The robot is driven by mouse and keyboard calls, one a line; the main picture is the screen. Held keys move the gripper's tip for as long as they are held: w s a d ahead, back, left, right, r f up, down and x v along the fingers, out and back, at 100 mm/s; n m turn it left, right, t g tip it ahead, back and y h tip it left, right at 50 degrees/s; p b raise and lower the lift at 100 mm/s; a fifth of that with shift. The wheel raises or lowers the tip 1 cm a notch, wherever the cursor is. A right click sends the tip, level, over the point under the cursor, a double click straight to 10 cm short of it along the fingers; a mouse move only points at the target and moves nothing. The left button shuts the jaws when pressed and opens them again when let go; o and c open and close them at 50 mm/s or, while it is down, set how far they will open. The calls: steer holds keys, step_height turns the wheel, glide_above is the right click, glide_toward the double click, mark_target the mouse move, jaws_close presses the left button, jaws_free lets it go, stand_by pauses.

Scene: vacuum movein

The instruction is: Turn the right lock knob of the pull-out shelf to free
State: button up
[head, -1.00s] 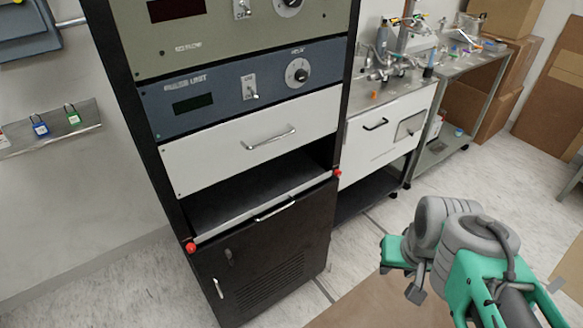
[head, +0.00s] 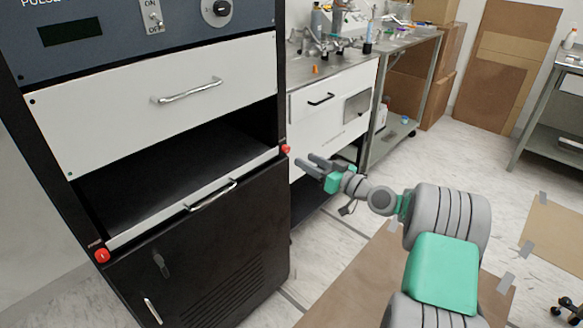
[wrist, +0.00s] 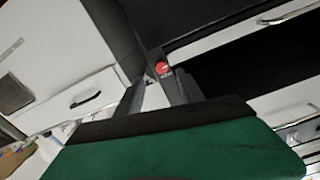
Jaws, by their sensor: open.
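The right lock knob (head: 286,149) is a small red knob at the right end of the pull-out shelf's front edge. In the wrist view the red knob (wrist: 162,68) shows between the fingers, beyond their tips. The pull-out shelf (head: 150,225) is a pale strip with a metal handle (head: 212,196), under a dark opening in the rack. The left lock knob (head: 102,255) is red too, at the shelf's left end. My gripper (head: 312,163) is open and empty, just right of the right knob in the head view and apart from it. The knob's turn position is too small to tell.
A white drawer (head: 120,115) with a handle is above the opening, and a black cabinet door (head: 215,250) is below. A white cabinet (head: 318,135) with a cluttered metal top stands behind my gripper. Brown board (head: 355,275) covers floor at the right.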

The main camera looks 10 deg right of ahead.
mark_target(288, 150)
steer(key=x, duration=0.7)
steer(key=shift+w+a+r, duration=0.1)
steer(key=shift+a+r, duration=0.1)
steer(key=shift+c, duration=0.5)
jaws_close()
